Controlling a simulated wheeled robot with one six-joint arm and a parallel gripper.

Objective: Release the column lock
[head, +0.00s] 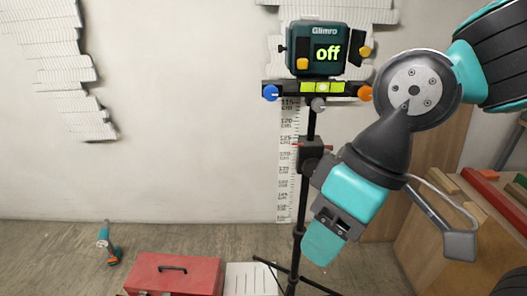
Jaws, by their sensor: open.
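A black tripod column (302,205) stands upright in front of the wall. A dark clamp block (311,152) sits around it at mid-height, with a thin red part at its left; I cannot tell whether the lock is tight. Below the device are a level vial (322,87), a blue knob (271,92), an orange knob (365,93) and a grey knob (318,104). My gripper (322,244) is open, below and right of the clamp, pointing down-left. It overlaps the column's right side in view; nothing shows between its fingers.
A printed height scale (288,190) is on the wall behind the column. A red toolbox (175,274) and a white ribbed panel (251,279) are on the floor. A teal tool (107,243) lies left. A wooden crate (430,240) with coloured blocks stands right.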

